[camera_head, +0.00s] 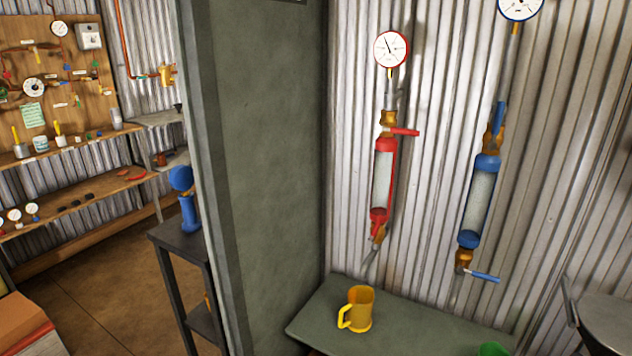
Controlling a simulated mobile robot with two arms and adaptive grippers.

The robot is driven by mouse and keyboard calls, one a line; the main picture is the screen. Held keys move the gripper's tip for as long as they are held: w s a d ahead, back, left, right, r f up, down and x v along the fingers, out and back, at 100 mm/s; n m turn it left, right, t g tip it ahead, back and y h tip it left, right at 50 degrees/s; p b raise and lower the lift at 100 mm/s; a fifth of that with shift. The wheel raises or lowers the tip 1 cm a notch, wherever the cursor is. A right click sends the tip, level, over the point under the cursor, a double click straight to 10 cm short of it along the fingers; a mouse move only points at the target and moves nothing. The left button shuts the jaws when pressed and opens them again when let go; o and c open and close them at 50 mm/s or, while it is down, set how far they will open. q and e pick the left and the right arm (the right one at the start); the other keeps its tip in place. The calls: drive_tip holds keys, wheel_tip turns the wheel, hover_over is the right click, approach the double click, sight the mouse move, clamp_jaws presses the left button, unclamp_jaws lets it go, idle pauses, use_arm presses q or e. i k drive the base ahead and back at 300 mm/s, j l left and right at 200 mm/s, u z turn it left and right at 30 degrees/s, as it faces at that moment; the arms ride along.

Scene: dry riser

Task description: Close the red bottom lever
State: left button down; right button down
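The red riser (382,178) is a clear tube with red end caps, mounted upright on the corrugated metal wall. Its red bottom lever (376,226) sits at the lower brass valve and appears to lie roughly along the pipe. Its red top lever (405,132) sticks out sideways to the right from the upper brass valve. A round white gauge with a red rim (391,49) is above it. Neither of my grippers is in view.
A blue riser (479,202) stands to the right, its top lever (498,117) upright and bottom lever (485,276) sideways. A yellow mug (358,309) stands on the grey-green table (318,318) below. A dark partition (265,150) blocks the left side.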

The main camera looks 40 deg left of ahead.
sight(377, 226)
drive_tip(key=u, duration=0.35)
drive_tip(key=i+j+u, duration=0.25)
drive_tip(key=i+u, duration=0.2)
